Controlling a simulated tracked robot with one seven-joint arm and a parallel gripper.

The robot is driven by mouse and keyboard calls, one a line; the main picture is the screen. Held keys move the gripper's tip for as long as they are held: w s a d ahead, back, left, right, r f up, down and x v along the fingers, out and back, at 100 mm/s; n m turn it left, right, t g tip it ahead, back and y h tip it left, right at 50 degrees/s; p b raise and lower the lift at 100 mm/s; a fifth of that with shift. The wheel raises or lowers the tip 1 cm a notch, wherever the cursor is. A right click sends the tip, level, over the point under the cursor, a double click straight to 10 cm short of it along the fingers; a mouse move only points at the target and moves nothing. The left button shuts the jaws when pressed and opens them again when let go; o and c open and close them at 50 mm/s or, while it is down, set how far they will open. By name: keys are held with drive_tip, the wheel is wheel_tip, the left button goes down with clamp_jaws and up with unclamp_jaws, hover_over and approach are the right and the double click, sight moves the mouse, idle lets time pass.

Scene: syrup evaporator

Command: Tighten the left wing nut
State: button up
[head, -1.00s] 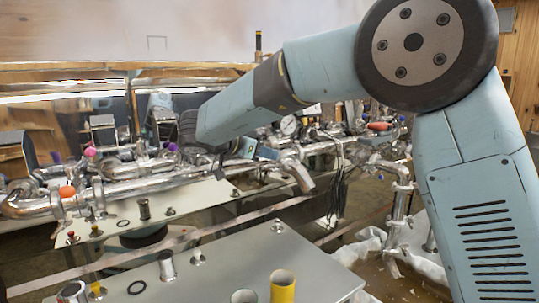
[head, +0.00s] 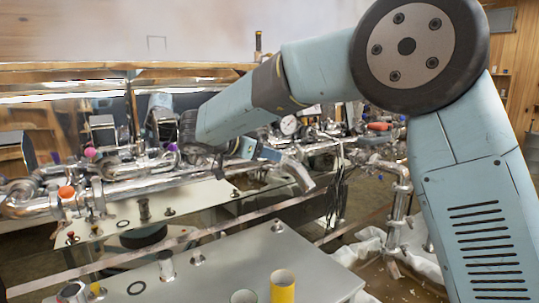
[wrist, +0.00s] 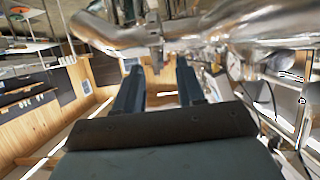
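My gripper (wrist: 159,66) is open in the wrist view, with its two dark fingers apart and pointing at a shiny pipe (wrist: 198,30). A small metal fitting (wrist: 155,50) hangs below this pipe, just beyond and between the fingertips. It may be the left wing nut, but its wings are not clear. Nothing is visibly held. In the head view, my gripper (head: 266,153) is beside the steel piping, near a downward-bent pipe end (head: 298,174). I cannot make out a wing nut there; my wrist covers part of the piping.
A steel pipe assembly (head: 140,185) with an orange cap (head: 67,192) runs along the left. In front are a flat metal cover (head: 230,262) and a yellow tube (head: 283,286). More piping (head: 398,190) stands to the right. A wooden wall (wrist: 40,132) shows in the wrist view.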

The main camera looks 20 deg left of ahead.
drive_tip(key=v, duration=1.3)
drive_tip(key=shift+s+a+r, duration=0.2)
drive_tip(key=shift+s, duration=0.05)
drive_tip(key=shift+c, duration=0.2)
